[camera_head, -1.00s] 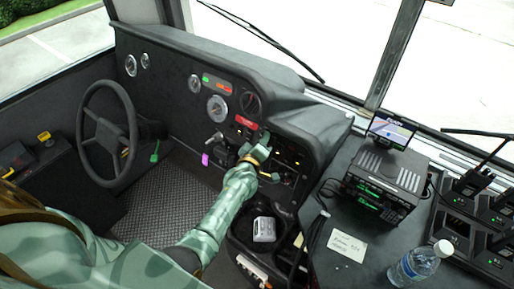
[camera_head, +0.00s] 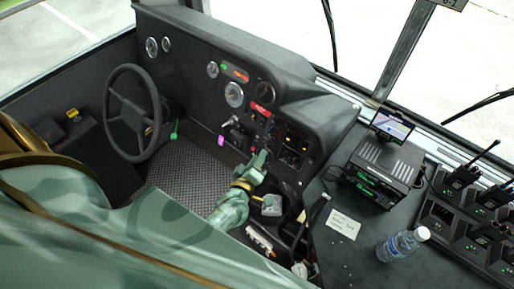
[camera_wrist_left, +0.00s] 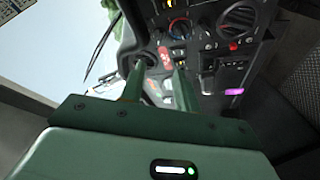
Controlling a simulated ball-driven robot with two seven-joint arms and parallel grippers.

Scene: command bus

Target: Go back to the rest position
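My left gripper (camera_head: 258,160) is in front of the dashboard's (camera_head: 262,62) lower panel, with its arm coming in from the lower left. In the left wrist view its two green fingers (camera_wrist_left: 158,88) stand apart, with nothing between them. Behind them, out of contact as far as I can tell, are the panel's red label (camera_wrist_left: 164,57), knobs and switches. My right gripper is not in view.
A steering wheel (camera_head: 132,113) is at the left. A radio unit (camera_head: 383,168) with a small screen (camera_head: 391,127), a water bottle (camera_head: 402,245), a paper note (camera_head: 343,224) and handheld radios in chargers (camera_head: 464,235) occupy the right console. A grey box (camera_head: 271,205) sits below the gripper.

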